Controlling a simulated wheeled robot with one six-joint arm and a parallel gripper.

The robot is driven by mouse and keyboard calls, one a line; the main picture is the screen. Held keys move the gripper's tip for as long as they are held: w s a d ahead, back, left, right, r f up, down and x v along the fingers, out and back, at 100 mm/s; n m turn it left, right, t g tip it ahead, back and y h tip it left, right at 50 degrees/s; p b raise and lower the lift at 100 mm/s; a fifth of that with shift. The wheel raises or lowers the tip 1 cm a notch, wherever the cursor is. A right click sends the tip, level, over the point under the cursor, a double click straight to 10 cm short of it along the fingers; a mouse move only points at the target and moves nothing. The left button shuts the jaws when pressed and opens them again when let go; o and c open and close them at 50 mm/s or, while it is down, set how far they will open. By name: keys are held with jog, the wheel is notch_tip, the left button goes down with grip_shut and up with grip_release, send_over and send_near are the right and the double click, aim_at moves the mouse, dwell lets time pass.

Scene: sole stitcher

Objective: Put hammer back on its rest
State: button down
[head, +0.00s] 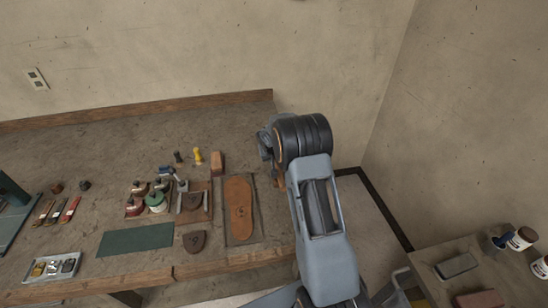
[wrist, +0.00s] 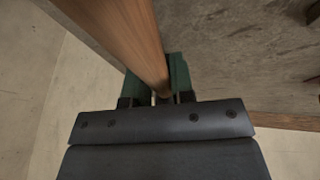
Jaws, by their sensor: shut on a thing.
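My gripper (wrist: 160,88) is shut on the brown wooden handle of the hammer (wrist: 130,35), which runs up and left out of the wrist view. The hammer's head is out of that view. In the head view my arm hides most of the gripper, and only a small orange-brown bit of the handle (head: 280,184) shows beside the bench's right edge. I cannot tell for sure which thing is the hammer's rest; a small upright wooden block (head: 217,163) stands near the back of the bench.
The workbench (head: 110,135) carries a tan sole (head: 239,208) on a dark board, several small pots (head: 155,202), a green mat (head: 136,240), a dark heel piece (head: 195,241) and a metal tray (head: 52,267). A second table (head: 435,285) stands at the lower right. The bench's back left is clear.

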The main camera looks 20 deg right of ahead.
jog(key=shift+f, duration=0.15)
jog(key=c, duration=1)
grip_release()
jog(key=shift+r, duration=0.45)
jog(key=s+a+f+b+v, duration=0.1)
jog(key=s+v, duration=0.2)
jog(key=v, duration=1.4)
jog(key=s+a+r+y, duration=0.1)
jog(key=s+a, duration=0.1)
jog(key=s, duration=0.6)
jog(key=s+a+r+n+y, duration=0.1)
jog(key=s+a, duration=0.2)
jog(key=s, duration=0.4)
jog(key=s+a+y, duration=0.1)
jog(key=s+a, duration=0.1)
jog(key=s, duration=0.6)
jog(key=shift+s+a+r+n, duration=0.2)
jog(key=shift+s+r+n, duration=0.15)
jog(key=shift+r+n, duration=0.05)
